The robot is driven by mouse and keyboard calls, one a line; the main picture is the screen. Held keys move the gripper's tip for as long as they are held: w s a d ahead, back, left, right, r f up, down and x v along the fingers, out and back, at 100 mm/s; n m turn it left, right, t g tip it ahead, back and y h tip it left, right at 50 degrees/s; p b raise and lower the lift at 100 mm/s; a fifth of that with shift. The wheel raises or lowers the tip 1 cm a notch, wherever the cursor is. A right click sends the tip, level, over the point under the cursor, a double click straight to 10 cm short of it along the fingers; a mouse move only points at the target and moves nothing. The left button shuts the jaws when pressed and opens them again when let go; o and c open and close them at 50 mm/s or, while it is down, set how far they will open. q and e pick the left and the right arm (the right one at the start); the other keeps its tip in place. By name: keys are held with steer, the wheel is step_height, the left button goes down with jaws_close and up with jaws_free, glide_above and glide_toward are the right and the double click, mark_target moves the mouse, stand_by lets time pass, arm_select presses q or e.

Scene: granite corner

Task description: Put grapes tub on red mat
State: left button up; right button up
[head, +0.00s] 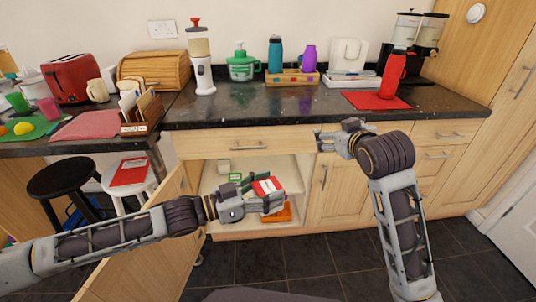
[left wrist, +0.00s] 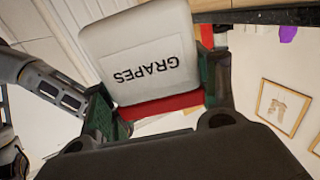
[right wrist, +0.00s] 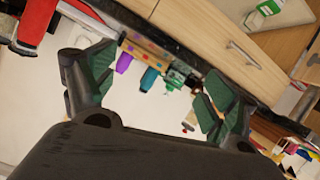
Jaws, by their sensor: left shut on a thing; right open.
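The grapes tub (left wrist: 140,50) is white with a red base or lid. Its "GRAPES" label reads upside down in the left wrist view. My left gripper (left wrist: 160,100) is shut on it, one green-padded finger on each side. In the head view, the tub (head: 268,187) is partly hidden by my left gripper (head: 264,194), in front of the open cupboard and below the worktop. The red mat (head: 371,101) lies flat on the worktop at right, with a red bottle (head: 392,74) on it. My right gripper (head: 327,139) is open and empty near the worktop's front edge.
The cupboard (head: 290,172) holds an orange item (head: 284,213) and a green-and-white box (head: 224,166). Its open door (head: 150,245) stands at left. The worktop (head: 270,105) is clear left of the mat.

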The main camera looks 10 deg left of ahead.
steer(key=a+r+n+t+y, duration=0.1)
steer(key=a+r, duration=0.2)
steer(key=r, duration=0.3)
steer(key=s+a+r+n+t, duration=0.1)
steer(key=a+r+n, duration=0.15)
steer(key=r, duration=0.35)
steer(key=a+r+y, duration=0.1)
steer(key=a+r, duration=0.2)
steer(key=r, duration=0.3)
steer(key=s+a+r+n+g+y, duration=0.1)
steer(key=s+a+r+n, duration=0.25)
steer(key=a, duration=0.25)
steer(key=s+a+r+n+y, duration=0.2)
steer(key=a+r, duration=0.3)
steer(key=a, duration=0.1)
step_height(320, 180, down, 20)
steer(key=a+f+m+g+h, duration=0.1)
steer(key=m+g+h, duration=0.1)
steer(key=g+h, duration=0.5)
steer(key=s+d+f+m+g+h, duration=0.1)
steer(key=s+d+f+m+g, duration=0.3)
steer(key=s+f+m+g, duration=0.1)
steer(key=shift+s+d+m+g, duration=0.2)
steer(key=shift+s+m+g, duration=0.3)
steer(key=shift+s+g, duration=0.6)
